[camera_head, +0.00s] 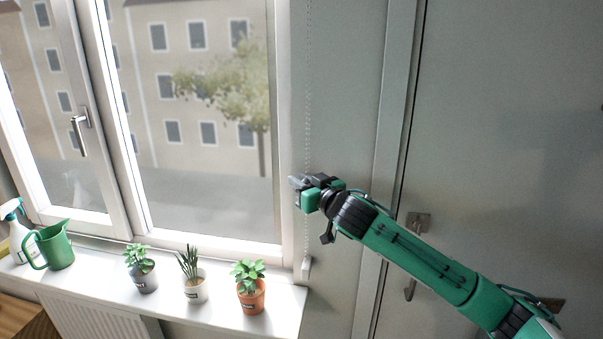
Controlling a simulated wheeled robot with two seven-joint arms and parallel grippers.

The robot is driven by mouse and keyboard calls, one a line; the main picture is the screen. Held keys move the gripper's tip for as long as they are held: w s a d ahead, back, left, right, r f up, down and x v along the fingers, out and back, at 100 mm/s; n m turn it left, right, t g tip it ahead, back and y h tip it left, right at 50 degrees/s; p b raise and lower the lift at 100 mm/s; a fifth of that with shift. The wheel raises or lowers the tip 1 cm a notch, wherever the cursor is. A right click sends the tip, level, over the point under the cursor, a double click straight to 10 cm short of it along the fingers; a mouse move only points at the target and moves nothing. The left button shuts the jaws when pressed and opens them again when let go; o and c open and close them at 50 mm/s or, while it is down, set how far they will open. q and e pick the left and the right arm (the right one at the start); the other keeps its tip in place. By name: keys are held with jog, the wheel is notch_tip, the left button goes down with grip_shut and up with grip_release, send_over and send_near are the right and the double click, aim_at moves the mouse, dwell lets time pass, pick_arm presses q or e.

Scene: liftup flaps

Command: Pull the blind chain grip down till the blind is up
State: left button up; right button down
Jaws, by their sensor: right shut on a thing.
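The thin beaded blind chain (308,85) hangs down the wall just right of the window. It ends low at a small white fitting (306,266) near the sill. My right gripper (300,183) is at the chain, about level with the lower part of the window pane, and is shut. The chain grip is hidden between its fingers, so I cannot make out its shape. No blind covers the part of the window (200,90) in view, and the top of the window is out of frame. My left gripper is not in view.
The white sill (215,310) below holds several potted plants, the nearest in an orange pot (251,297), a green watering can (55,246) and a spray bottle (20,235). A grey door with a handle (411,288) is on the right, behind my right arm.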

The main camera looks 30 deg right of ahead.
notch_tip(320, 180, down, 21)
jog(key=b, duration=1)
jog(key=shift+f, duration=0.2)
jog(key=shift+a, duration=0.1)
jog(key=c, duration=1.6)
grip_release()
jog(key=shift+o, duration=0.2)
jog(key=shift+r, duration=0.1)
